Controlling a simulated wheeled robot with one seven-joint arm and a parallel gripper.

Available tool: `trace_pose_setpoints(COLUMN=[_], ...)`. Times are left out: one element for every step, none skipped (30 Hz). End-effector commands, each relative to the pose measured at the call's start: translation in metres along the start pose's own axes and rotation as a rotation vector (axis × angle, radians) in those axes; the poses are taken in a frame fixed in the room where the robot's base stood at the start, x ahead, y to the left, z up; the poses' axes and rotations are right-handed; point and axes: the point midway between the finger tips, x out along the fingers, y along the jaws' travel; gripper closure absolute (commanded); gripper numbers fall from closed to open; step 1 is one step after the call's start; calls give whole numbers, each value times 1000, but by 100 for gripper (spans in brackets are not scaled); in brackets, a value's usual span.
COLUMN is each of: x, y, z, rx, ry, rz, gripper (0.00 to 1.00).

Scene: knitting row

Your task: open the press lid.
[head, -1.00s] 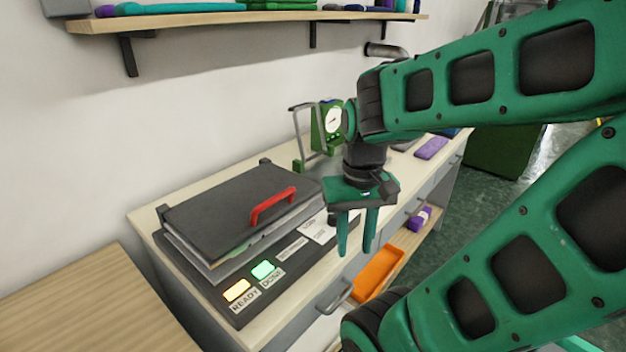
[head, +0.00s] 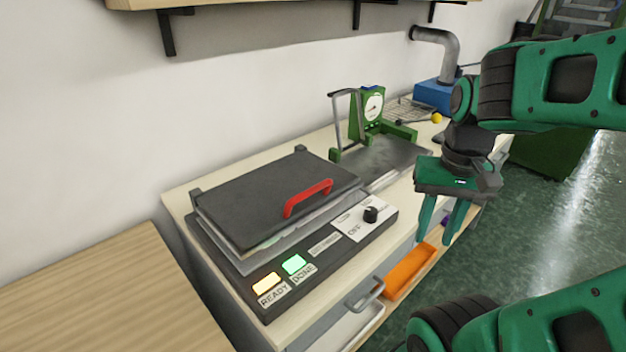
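The press (head: 326,267) sits on the pale counter, with a dark flat lid (head: 255,200) lying down over its plates. A red handle (head: 307,198) is fixed at the lid's front right edge. The READY lamp (head: 266,283) glows yellow and the DONE lamp (head: 294,264) glows green. A black knob (head: 370,214) is at the right of the panel. My gripper (head: 436,240) is to the right of the press, past the counter's front edge. Its two fingers point down, apart, with nothing between them. It is clear of the handle.
A green device with a dial gauge (head: 373,107) and a grey upright frame stands behind the press to the right. An orange tray (head: 410,271) sits low under the counter front. A drawer handle (head: 364,294) sticks out in front. A wooden table (head: 110,290) is at left.

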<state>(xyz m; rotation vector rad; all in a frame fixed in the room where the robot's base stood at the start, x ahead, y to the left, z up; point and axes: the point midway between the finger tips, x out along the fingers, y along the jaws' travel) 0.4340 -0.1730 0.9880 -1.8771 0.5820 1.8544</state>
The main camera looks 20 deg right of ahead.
Motion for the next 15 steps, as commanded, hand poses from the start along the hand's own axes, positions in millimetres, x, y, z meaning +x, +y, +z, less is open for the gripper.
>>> trace_pose_setpoints(x=[-8,-14,-23,-30,-38,-48,-56,-64,-74,-81,-87,-96,-102,-107,-114], y=[-12,-21,-34,-45,-56,-73,-86,-99,-116,-128,-141,-156,-167,-177,-189], z=[-11,-17,-25,-32,-38,-45,-50,-54,-58,-61,-63,-64,-65,-65,-65], rx=[27,52,91,123,158,204,238,272,318,352,384,424,453,479,513], ry=[7,13,22,28,34,41,46,51,54,57,59,60,60,60,59], rz=[-3,-6,-13,-19,-25,-35,-43,-52,-63,-71,-80,-92,-99,-106,-116], gripper=[69,69,69,69,69,69,69,69,69,69,69,69,69,69,69])
